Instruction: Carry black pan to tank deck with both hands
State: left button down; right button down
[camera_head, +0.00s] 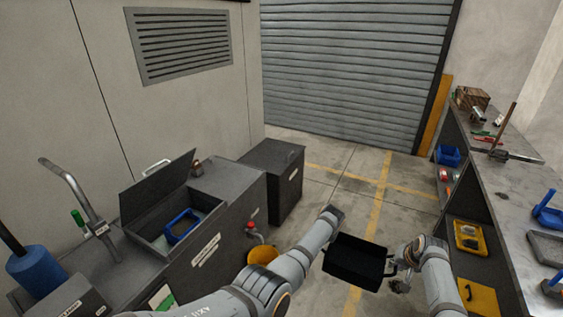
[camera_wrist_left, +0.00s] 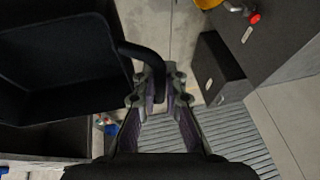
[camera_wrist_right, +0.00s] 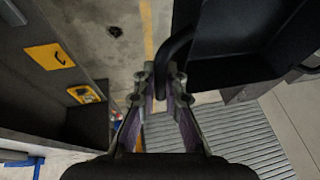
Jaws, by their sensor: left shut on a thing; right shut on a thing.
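The black pan (camera_head: 355,262) is a deep rectangular tray, held above the floor between my two arms in the head view. My right gripper (camera_head: 393,268) is shut on its right-hand handle. My left gripper is shut on the opposite handle; its fingertips (camera_wrist_left: 160,88) show clearly in the left wrist view, with the pan (camera_wrist_left: 58,60) beside them. The right wrist view shows my right fingertips (camera_wrist_right: 163,85) on the other handle, next to the pan (camera_wrist_right: 235,45). The pan looks empty where its inside shows. The dark tank's deck (camera_head: 228,182) is at left, clear of the pan.
On the tank, an open lid (camera_head: 158,185) stands over an opening with a blue-framed basket (camera_head: 182,226). A red-handled tap (camera_head: 250,227) and yellow bucket (camera_head: 262,253) are at its front. A workbench (camera_head: 510,200) lines the right. Floor is free between them.

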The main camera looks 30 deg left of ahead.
aim_at(227, 184)
jog(key=i+l+u, duration=0.1)
jog(key=i, duration=1.65)
jog(key=i+u, duration=0.3)
jog(key=i, duration=0.5)
jog(key=i+l+u, duration=0.1)
jog(key=i+u, duration=0.2)
jog(key=i, duration=0.5)
jog(key=u, duration=2.3)
jog(key=l, duration=0.1)
